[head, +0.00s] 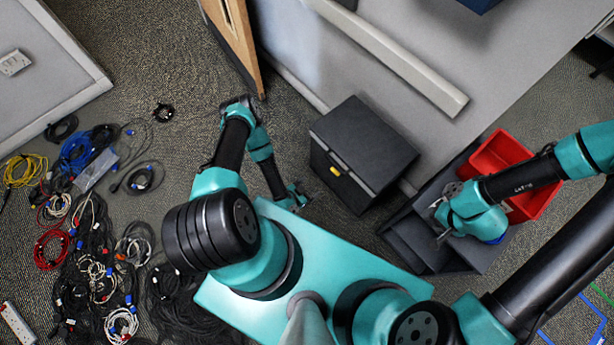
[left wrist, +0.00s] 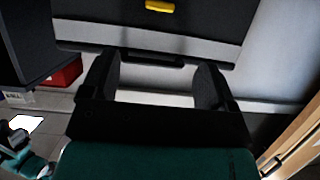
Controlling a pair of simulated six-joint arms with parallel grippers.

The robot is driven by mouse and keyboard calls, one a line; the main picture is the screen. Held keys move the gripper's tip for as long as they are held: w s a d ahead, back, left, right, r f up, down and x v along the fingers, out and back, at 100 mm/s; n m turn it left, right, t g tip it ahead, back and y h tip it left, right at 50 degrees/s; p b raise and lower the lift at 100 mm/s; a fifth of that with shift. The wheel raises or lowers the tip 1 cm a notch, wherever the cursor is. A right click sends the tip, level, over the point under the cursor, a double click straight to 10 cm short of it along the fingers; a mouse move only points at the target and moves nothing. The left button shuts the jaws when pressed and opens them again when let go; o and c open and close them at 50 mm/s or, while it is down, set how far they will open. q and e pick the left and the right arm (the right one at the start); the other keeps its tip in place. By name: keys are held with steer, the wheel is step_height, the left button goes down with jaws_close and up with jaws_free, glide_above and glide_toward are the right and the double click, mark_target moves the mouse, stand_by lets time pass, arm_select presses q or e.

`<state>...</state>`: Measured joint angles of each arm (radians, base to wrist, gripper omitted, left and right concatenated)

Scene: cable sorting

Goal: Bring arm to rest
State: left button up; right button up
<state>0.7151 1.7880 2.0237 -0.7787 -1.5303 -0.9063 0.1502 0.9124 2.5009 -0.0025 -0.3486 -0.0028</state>
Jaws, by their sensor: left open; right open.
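My left arm comes from the teal base, bends near the wooden door edge and folds back down. My left gripper (head: 300,196) is near the front left of the black box, above the floor. In the left wrist view the left gripper (left wrist: 155,82) is open, with nothing between its fingers. The black box (head: 362,150) with a yellow latch shows ahead of it and also in the left wrist view (left wrist: 150,32). My right gripper (head: 439,218) is open over the dark grey container (head: 415,245), left of the red bin. Nothing shows in its jaws.
The red bin (head: 504,160) stands at the right, partly behind my right arm. Several tangled cables (head: 95,240) lie on the floor at the left. A wooden door edge (head: 235,40) is at the top. Carpet around the left gripper is mostly clear.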

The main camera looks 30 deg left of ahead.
arm_select(q)
steer(key=shift+s+a+r, duration=0.2)
steer(key=shift+s+r, duration=0.05)
steer(key=shift+s, duration=0.3)
steer(key=shift+w, duration=0.1)
steer(key=w+a+r+n+g, duration=0.1)
steer(key=w+a+r+g, duration=0.15)
steer(key=r, duration=0.35)
steer(key=w+a+r+n+g, duration=0.1)
steer(key=w+r+g, duration=0.25)
steer(key=r, duration=0.35)
steer(key=s+r+n+g, duration=0.2)
steer(key=r+g, duration=0.1)
steer(key=r, duration=0.4)
steer(key=s+d+r+n+g+y, duration=0.1)
steer(key=s+r+n+g, duration=0.1)
steer(key=r, duration=0.6)
steer(key=shift+s+r+g, duration=0.2)
steer(key=shift+s+g, duration=0.2)
steer(key=shift+s, duration=0.35)
steer(key=shift+d, duration=0.1)
